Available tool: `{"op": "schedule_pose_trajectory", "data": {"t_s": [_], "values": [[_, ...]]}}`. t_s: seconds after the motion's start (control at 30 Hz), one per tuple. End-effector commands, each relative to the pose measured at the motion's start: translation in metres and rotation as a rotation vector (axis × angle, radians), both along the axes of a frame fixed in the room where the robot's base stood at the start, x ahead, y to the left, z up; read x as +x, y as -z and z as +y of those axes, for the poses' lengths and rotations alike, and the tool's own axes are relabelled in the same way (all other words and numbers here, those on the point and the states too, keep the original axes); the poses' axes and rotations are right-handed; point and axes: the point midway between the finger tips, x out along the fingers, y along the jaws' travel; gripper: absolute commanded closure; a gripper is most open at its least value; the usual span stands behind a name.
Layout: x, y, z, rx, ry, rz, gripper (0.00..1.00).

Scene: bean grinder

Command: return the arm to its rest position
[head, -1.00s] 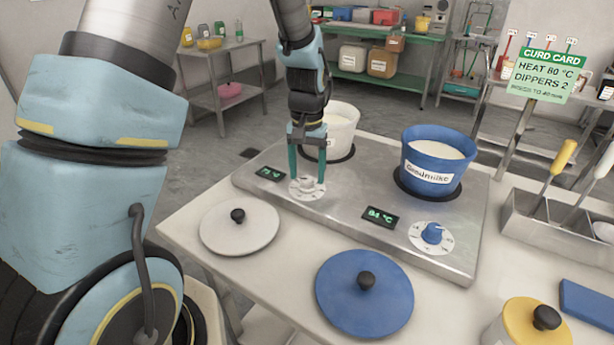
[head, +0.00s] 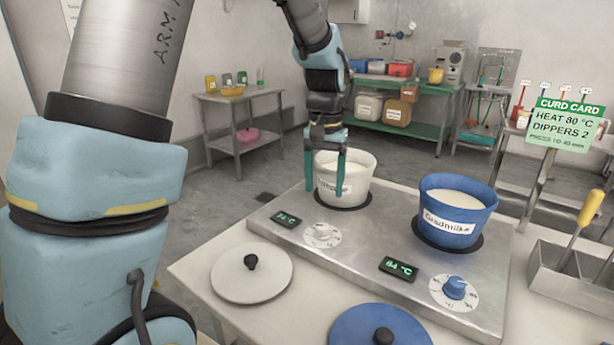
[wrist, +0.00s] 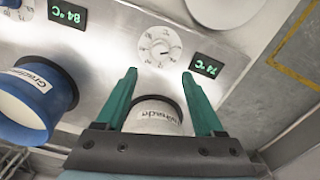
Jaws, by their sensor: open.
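My gripper (head: 323,190) is open and empty, its two green fingers pointing down in front of the white pot (head: 357,180). In the wrist view my gripper (wrist: 160,78) has its fingers apart, with the white dial (wrist: 159,47) beyond the tips and the white pot (wrist: 155,115) showing between them. The white dial also shows in the head view (head: 322,235), below the fingertips and clear of them. The display (head: 286,218) beside it reads about 74 °C.
A blue pot (head: 455,220) and blue knob (head: 455,287) are on the steel hotplate (head: 365,243). A white lid (head: 252,275) and blue lid (head: 375,330) lie in front. A steel holder (head: 560,270) stands right. Open floor lies behind the table.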

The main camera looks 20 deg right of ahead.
Motion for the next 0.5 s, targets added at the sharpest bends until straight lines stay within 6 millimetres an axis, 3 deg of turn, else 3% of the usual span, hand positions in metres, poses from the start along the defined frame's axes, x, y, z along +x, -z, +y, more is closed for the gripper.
{"op": "schedule_pose_trajectory", "data": {"t_s": [0.17,0.27,0.33,0.5], "values": [[0.004,0.001,0.017,-0.005,-0.03,-0.005,0.3],[0.009,0.003,0.057,-0.014,-0.099,-0.017,0.3],[0.009,0.005,0.097,-0.025,-0.168,-0.032,0.3],[-0.009,0.015,0.19,-0.045,-0.342,-0.075,0.3]]}}
